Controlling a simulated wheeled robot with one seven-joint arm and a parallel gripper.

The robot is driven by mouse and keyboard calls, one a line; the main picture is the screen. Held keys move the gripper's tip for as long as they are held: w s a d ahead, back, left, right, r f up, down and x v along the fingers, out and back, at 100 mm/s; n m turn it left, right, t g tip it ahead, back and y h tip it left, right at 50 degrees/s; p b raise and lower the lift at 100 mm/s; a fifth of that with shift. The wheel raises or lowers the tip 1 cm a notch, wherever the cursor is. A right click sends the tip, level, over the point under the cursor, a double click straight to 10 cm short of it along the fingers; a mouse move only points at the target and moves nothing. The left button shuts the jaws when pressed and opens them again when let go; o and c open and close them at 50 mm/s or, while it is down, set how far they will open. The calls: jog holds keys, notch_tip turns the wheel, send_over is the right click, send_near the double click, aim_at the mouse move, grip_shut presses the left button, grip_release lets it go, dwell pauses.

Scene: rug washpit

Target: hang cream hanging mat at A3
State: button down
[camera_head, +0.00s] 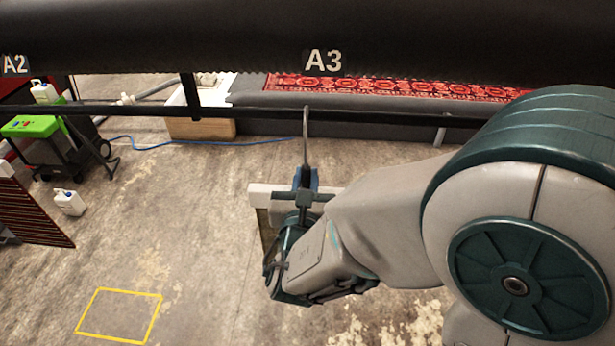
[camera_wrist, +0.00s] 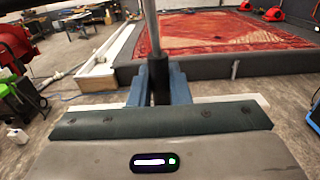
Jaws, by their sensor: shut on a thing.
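The A3 label (camera_head: 323,61) is on a thick black beam (camera_head: 420,40), with a thin dark rail (camera_head: 250,112) below it. My gripper (camera_head: 306,182) is shut on the dark grip of a hanger, whose grey hook (camera_head: 306,135) rises to the rail. I cannot tell whether the hook is over the rail or only in line with it. In the wrist view, my blue fingers (camera_wrist: 159,90) close around the grip below the grey stem (camera_wrist: 152,30). The hanger's pale crossbar (camera_head: 262,189) is behind my gripper. Only a tan sliver, perhaps the cream mat, shows below; the rest is hidden.
The A2 label (camera_head: 15,65) is at left on the same beam. A red patterned rug (camera_head: 390,86) lies in a grey-edged pit behind. A green-topped cart (camera_head: 32,127), white jugs (camera_head: 69,202) and a striped mat (camera_head: 28,212) stand left. A yellow floor outline (camera_head: 120,316) is empty.

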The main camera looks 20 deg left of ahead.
jog(key=b+x, duration=0.1)
jog(key=x, duration=0.7)
jog(key=shift+b, duration=0.35)
dwell(0.6)
jog(key=shift+f, duration=0.1)
dwell(0.3)
notch_tip(320, 180, down, 4)
jog(key=b, duration=0.4)
jog(key=shift+b, duration=0.35)
dwell(0.3)
